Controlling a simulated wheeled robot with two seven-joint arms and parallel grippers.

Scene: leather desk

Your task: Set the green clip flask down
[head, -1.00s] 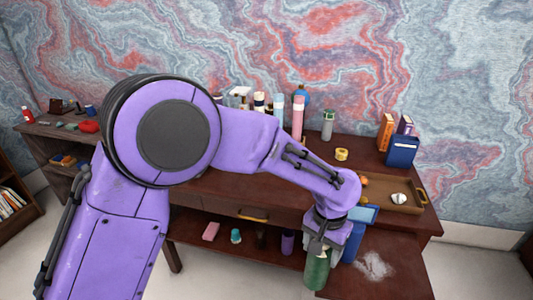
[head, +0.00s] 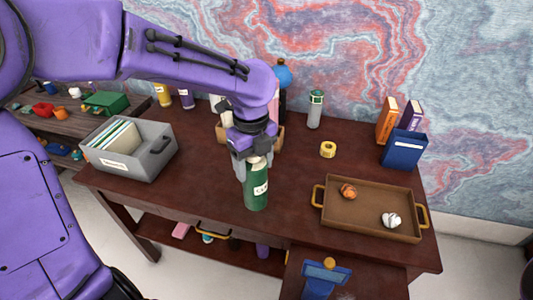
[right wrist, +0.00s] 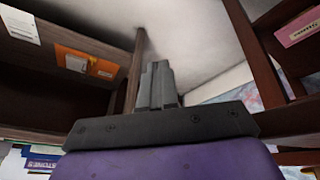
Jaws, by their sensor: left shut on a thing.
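The green flask (head: 256,190) has a pale top and a white label. It is upright over the front middle of the desk top (head: 200,205), and I cannot tell whether its base touches the wood. My left gripper (head: 252,158) is above it, shut on its upper end, and hides part of the top. My right gripper (right wrist: 157,85) shows in the right wrist view with its fingers together and nothing visible between them. The flask is not in that view.
A brown tray (head: 340,222) with two small items is right of the flask. A grey file box (head: 150,165) stands left. A yellow tape roll (head: 328,149), grey-green bottle (head: 315,110) and blue box (head: 403,150) are behind. Bare desk lies around the flask.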

